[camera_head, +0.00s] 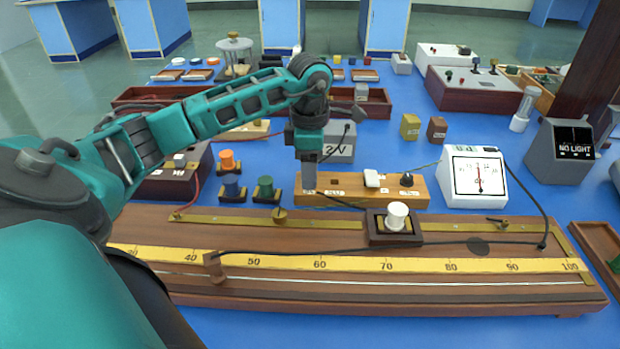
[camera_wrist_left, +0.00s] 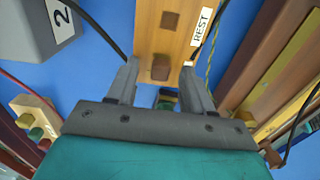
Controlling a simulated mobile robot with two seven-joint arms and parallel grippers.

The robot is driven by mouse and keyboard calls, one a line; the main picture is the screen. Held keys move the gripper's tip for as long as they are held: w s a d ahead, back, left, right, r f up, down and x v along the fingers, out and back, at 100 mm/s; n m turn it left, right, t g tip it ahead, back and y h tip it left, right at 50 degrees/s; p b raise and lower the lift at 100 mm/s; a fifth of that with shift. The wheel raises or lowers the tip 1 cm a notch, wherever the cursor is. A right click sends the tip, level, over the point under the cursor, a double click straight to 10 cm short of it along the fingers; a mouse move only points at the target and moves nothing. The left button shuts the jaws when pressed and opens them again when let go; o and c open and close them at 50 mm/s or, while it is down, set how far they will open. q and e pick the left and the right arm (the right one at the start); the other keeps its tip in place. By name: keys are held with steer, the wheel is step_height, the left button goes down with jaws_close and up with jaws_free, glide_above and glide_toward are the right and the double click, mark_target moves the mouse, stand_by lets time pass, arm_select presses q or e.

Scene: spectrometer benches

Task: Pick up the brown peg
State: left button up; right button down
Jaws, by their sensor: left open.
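A small square brown peg (camera_wrist_left: 160,67) stands at the end of the light wooden block (camera_wrist_left: 150,40), which carries a REST label (camera_wrist_left: 202,25). My left gripper is open, with its fingertips (camera_wrist_left: 158,74) on either side of the peg in the left wrist view; I cannot tell whether they touch it. In the head view my left gripper (camera_head: 309,180) points down over the left end of the wooden block (camera_head: 340,200) and hides the peg. My right gripper is not in view.
A grey 2 V box (camera_head: 342,148) stands behind the block. In front lies a long board with a yellow scale (camera_head: 350,264), bearing a brown wired piece (camera_head: 213,265) and a white knob (camera_head: 397,215). A white meter (camera_head: 478,176) stands right; coloured spools (camera_head: 265,189) stand left.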

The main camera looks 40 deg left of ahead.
arm_select(q)
steer(key=shift+f, duration=0.15)
steer(key=c, duration=0.9)
jaws_close()
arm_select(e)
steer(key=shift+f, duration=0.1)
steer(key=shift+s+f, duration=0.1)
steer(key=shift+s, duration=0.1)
